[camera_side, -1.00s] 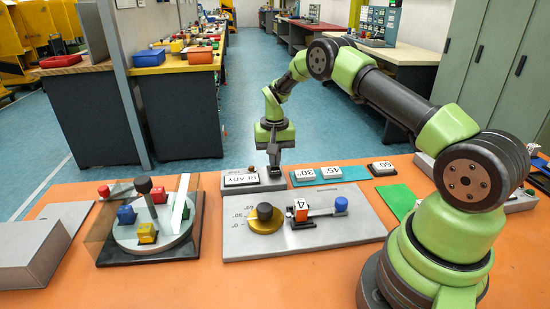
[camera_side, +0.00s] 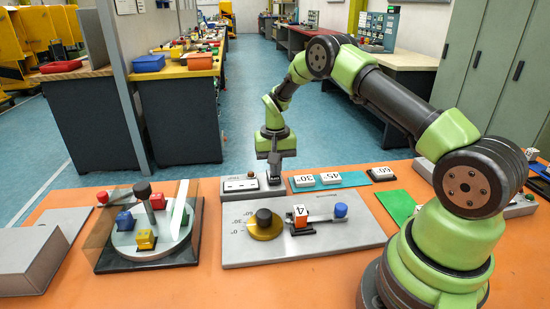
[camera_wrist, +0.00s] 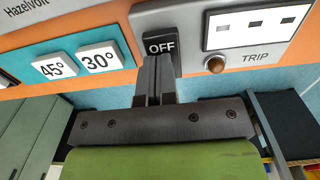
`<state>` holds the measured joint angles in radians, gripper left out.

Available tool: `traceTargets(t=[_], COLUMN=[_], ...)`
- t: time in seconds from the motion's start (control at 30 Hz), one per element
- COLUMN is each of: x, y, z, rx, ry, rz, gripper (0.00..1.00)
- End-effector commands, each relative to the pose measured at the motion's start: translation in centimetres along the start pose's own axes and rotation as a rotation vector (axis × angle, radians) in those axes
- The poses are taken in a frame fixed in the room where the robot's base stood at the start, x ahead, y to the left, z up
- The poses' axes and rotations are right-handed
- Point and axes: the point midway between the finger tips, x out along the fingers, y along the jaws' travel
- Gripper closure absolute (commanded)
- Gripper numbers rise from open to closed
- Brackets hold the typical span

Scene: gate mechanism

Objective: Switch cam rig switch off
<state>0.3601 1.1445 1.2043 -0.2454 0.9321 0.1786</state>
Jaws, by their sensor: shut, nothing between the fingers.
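The cam rig switch is a small dark rocker (camera_wrist: 160,44) marked OFF, at the end of a grey box (camera_wrist: 190,20). In the side view the grey box (camera_side: 240,192) stands at the back of the orange table, and my gripper hides most of the switch. My gripper (camera_wrist: 158,62) is shut and empty. Its fingertips are at the lower edge of the rocker; I cannot tell whether they touch it. In the side view my gripper (camera_side: 274,180) points down at the box's right end.
A teal strip (camera_side: 355,180) with 30° and 45° tiles lies right of the box. In front is a grey plate (camera_side: 340,235) with a brass dial, an orange block marked 4 and a blue knob. A round platform with coloured blocks (camera_side: 145,238) is at left.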

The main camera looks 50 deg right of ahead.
Motion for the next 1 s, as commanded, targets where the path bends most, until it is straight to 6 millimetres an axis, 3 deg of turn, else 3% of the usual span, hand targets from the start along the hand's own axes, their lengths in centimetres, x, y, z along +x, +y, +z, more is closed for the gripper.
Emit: traceTargets(t=[0.17,0.6,0.8,1.0], x=[-2.2,-11.7,-13.6,-13.9], y=[0.0,0.0,0.0,0.0], z=[-0.1,-0.1,0.0,0.0], rx=[0.000,0.001,0.000,-0.001], ry=[0.004,0.006,0.003,0.002], rz=[-0.002,-0.003,-0.001,0.000], gripper=[1.00,1.00,1.00,1.00])
